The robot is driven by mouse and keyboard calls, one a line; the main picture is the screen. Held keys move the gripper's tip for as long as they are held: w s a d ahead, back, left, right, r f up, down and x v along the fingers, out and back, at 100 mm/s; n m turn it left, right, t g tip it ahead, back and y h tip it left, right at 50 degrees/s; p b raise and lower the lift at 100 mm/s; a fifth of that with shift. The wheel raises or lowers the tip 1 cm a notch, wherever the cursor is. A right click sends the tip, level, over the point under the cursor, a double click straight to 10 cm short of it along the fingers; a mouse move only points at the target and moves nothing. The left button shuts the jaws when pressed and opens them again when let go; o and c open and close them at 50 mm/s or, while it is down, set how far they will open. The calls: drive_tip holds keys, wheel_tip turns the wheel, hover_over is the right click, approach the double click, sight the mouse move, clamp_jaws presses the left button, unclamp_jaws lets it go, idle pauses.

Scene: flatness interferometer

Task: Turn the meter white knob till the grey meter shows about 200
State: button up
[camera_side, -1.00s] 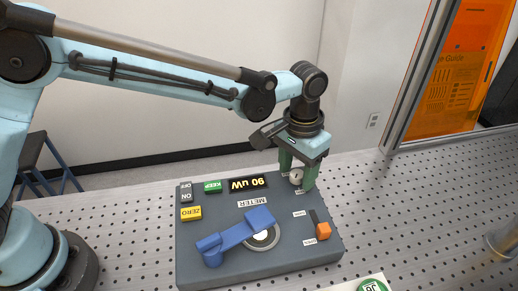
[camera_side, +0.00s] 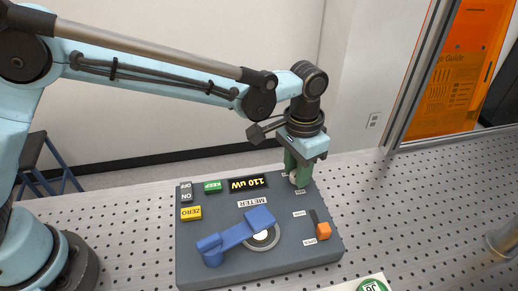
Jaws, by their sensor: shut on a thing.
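The grey meter (camera_side: 190,250) is a flat box on the perforated table. Its black display (camera_side: 248,184) reads 110 uW in yellow, upside down in the picture. The white knob (camera_side: 294,178) is at the meter's back right corner, partly hidden by my gripper. My gripper (camera_side: 297,180) points down with its green fingers shut on the white knob.
On the meter are a blue arm (camera_side: 236,236) over a round disc, an orange slider (camera_side: 323,230), a yellow ZERO button (camera_side: 191,213), a green KEEP button (camera_side: 212,187) and an OFF/ON switch (camera_side: 186,192). A white plate with a green disc (camera_side: 372,286) lies in front.

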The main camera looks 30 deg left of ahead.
drive_tip(key=m, duration=0.5)
drive_tip(key=shift+m, duration=0.3)
idle(0.4)
drive_tip(key=o, duration=1.1)
drive_tip(key=shift+c, duration=0.2)
wheel_tip(320, 180, up, 12)
drive_tip(key=shift+w+a, duration=0.1)
drive_tip(key=shift+a+r, duration=0.1)
